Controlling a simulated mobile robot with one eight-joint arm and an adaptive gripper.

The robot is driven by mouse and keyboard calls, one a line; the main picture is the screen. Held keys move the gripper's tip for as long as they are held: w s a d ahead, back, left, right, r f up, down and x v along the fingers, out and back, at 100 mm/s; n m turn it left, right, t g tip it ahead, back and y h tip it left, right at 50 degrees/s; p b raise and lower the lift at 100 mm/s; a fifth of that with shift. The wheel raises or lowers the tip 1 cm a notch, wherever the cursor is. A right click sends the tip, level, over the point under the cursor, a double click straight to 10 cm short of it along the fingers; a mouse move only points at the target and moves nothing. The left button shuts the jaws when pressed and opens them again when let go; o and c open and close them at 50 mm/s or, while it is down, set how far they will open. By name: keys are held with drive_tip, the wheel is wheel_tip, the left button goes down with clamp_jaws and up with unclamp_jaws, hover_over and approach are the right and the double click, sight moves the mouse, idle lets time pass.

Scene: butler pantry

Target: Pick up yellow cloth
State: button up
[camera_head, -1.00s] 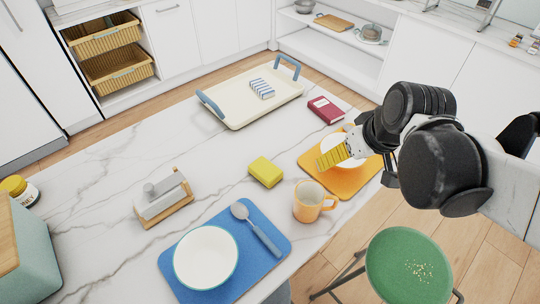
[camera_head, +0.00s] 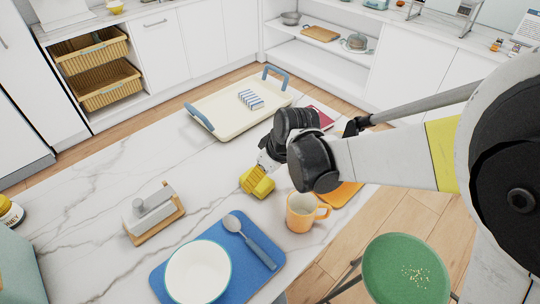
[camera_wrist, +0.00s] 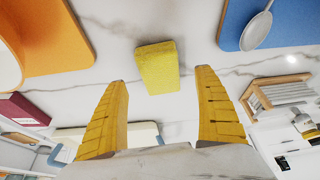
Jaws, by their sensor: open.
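The yellow cloth (camera_wrist: 158,67) looks like a small folded block lying on the white marble counter. In the wrist view it lies just beyond and between my fingertips, with counter around it. My gripper (camera_wrist: 161,76) is open, its two yellow ribbed fingers spread apart with nothing held. In the head view my gripper (camera_head: 257,182) is over the cloth's place, and its yellow fingers blend with the cloth, so contact cannot be told there.
An orange mug (camera_head: 301,212) stands close to the right of my gripper. A cream tray (camera_head: 225,123) is behind, a napkin holder (camera_head: 153,212) to the left. My arm partly covers the orange mat (camera_head: 343,193).

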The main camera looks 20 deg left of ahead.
drive_tip(key=b+x, duration=0.2)
drive_tip(key=x, duration=0.2)
drive_tip(key=shift+w+a+f, duration=0.1)
drive_tip(key=shift+f, duration=0.3)
drive_tip(key=shift+r, duration=0.1)
drive_tip(key=c, duration=1.3)
drive_tip(key=shift+o, duration=0.2)
drive_tip(key=shift+r, duration=0.1)
wheel_tip(320, 180, up, 4)
drive_tip(key=shift+r+p, duration=0.2)
drive_tip(key=shift+p, duration=0.95)
drive_tip(key=w+d+r+p, duration=0.3)
drive_tip(key=w+d+r, duration=0.3)
drive_tip(key=w+d, duration=0.2)
drive_tip(key=shift+w+r, duration=0.2)
drive_tip(key=shift+w, duration=0.05)
drive_tip(key=shift+o, duration=0.6)
